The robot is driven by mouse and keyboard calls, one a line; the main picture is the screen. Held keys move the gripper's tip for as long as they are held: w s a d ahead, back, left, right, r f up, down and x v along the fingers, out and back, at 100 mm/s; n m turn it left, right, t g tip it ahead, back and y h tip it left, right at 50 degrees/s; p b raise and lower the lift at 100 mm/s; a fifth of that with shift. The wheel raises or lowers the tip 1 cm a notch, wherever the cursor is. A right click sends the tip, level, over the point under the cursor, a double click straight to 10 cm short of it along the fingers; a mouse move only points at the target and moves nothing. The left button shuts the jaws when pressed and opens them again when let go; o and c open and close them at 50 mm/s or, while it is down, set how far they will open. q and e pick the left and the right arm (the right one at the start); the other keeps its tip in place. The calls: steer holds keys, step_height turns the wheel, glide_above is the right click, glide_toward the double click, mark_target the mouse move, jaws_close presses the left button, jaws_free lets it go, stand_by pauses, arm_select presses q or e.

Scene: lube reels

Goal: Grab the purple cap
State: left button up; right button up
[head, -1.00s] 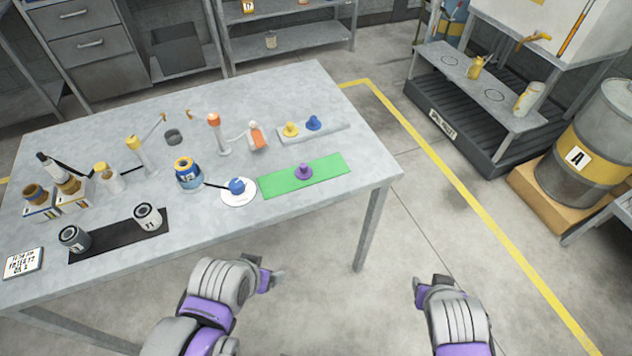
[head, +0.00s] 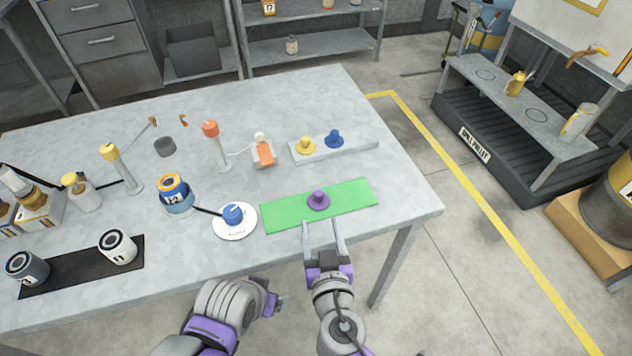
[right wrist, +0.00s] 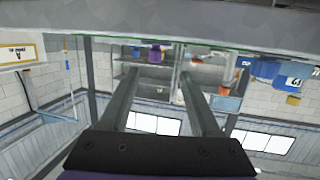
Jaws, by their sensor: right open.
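The purple cap (head: 318,201) sits upright on the green mat (head: 350,197) near the table's front right. My right gripper (head: 321,226) is open and empty at the mat's front edge, its two fingers pointing at the cap, which lies just beyond the tips. In the right wrist view, which looks upside down, the purple cap (right wrist: 155,54) shows between the two open fingers (right wrist: 155,78). My left gripper (head: 271,303) is in front of the table, away from the cap; its jaws are too small to read.
A yellow cap (head: 306,146) and a blue cap (head: 334,139) sit on a grey strip behind the mat. A blue cap (head: 233,213) on a white disc and a bottle (head: 175,195) stand left of the mat. The table (head: 405,200) is bare right of the mat.

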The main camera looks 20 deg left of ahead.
mark_target(319, 198)
steer(key=b+x, duration=0.1)
steer(key=x, duration=0.3)
steer(key=shift+w, duration=0.1)
steer(key=x, duration=0.2)
steer(key=b+x, duration=0.1)
steer(key=x, duration=0.3)
steer(key=shift+w+d+r+b, duration=0.1)
steer(key=shift+w+d+b, duration=0.15)
steer(key=shift+w+b, duration=0.15)
steer(key=shift+s, duration=0.1)
jaws_close()
